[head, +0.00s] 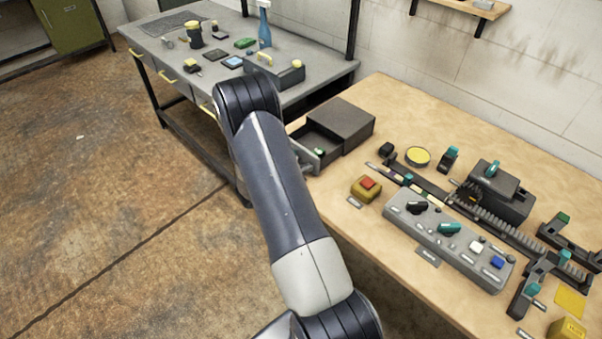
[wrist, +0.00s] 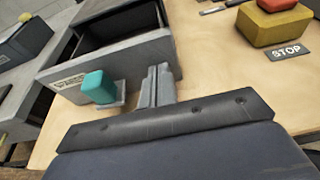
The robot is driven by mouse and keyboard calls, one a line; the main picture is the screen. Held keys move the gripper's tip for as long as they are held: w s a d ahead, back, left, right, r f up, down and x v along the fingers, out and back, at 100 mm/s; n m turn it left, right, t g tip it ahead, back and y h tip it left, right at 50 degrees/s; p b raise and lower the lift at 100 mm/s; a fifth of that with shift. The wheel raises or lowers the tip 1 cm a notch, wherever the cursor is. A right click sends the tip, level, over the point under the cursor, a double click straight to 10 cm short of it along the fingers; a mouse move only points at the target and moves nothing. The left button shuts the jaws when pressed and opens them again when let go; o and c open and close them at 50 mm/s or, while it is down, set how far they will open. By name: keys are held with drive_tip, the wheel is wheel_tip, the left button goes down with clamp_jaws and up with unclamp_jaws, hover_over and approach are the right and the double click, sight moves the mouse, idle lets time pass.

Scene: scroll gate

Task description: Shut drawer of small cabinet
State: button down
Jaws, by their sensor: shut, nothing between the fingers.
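The small cabinet (head: 343,120) is a dark grey box at the far left end of the wooden table. Its drawer (head: 312,153) stands pulled out, and its inside shows. In the wrist view the drawer front (wrist: 150,59) is a grey panel with a label and a teal knob (wrist: 99,86). My gripper (wrist: 157,72) is shut and empty. Its fingertips are at the drawer front, to the right of the knob; I cannot tell whether they touch it.
On the wooden table (head: 405,104), a yellow box with a red stop button (head: 367,184) sits right of the drawer. A control panel (head: 450,238) and a toothed rail (head: 500,232) lie further right. A grey workbench (head: 176,51) with tools stands behind my arm.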

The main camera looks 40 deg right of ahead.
sight(321, 157)
drive_tip(key=d+b, duration=0.1)
drive_tip(key=d, duration=0.2)
drive_tip(key=w+d+b, duration=0.1)
drive_tip(key=d+b, duration=0.1)
drive_tip(key=d, duration=0.2)
drive_tip(key=d+b, duration=0.2)
drive_tip(key=d, duration=0.2)
drive_tip(key=shift+w+d+f, duration=0.2)
drive_tip(key=shift+w, duration=0.05)
drive_tip(key=shift+d+r, duration=0.1)
drive_tip(key=shift+d, duration=0.1)
drive_tip(key=shift+r, duration=0.2)
drive_tip(key=shift+w, duration=0.1)
drive_tip(key=shift+a+f+b, duration=0.1)
drive_tip(key=shift+a+b, duration=0.3)
drive_tip(key=a, duration=0.3)
drive_tip(key=shift+s+a+f+b, duration=0.1)
drive_tip(key=shift+s+a+b, duration=0.15)
drive_tip(key=shift+a+b, duration=0.15)
drive_tip(key=b+v, duration=0.1)
drive_tip(key=v, duration=0.8)
drive_tip(key=shift+s+a, duration=0.15)
drive_tip(key=shift+a, duration=0.2)
